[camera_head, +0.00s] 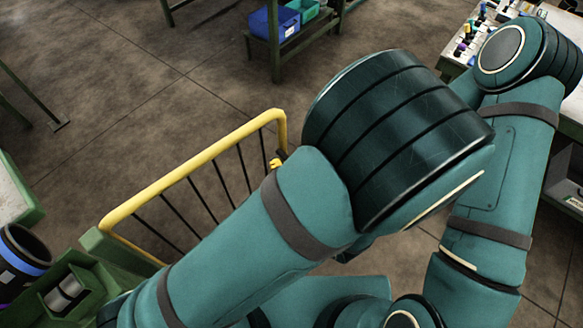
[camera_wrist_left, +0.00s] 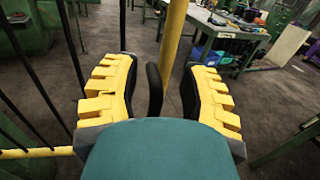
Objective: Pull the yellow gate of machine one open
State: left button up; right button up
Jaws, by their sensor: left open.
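The yellow gate (camera_head: 190,172), a yellow tube frame with thin dark bars, stands in the head view from the green machine at lower left towards the middle. My left gripper (camera_head: 277,160) is mostly hidden behind my left arm; only a small yellow and dark part shows beside the gate's far end. In the left wrist view my left gripper (camera_wrist_left: 160,68) is open, its two yellow-backed fingers apart. A yellow upright post of the gate (camera_wrist_left: 174,35) shows in the gap between them. I cannot tell whether it is within the fingers or just beyond. My right gripper is out of view.
A green machine part (camera_head: 75,285) with dark rollers is at lower left. A rack with a blue bin (camera_head: 275,22) stands at the back. A bench with small parts (camera_head: 470,45) is at upper right. The concrete floor behind the gate is clear.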

pick_arm(q)
jog(key=shift+r, duration=1.35)
jog(key=shift+s, duration=0.1)
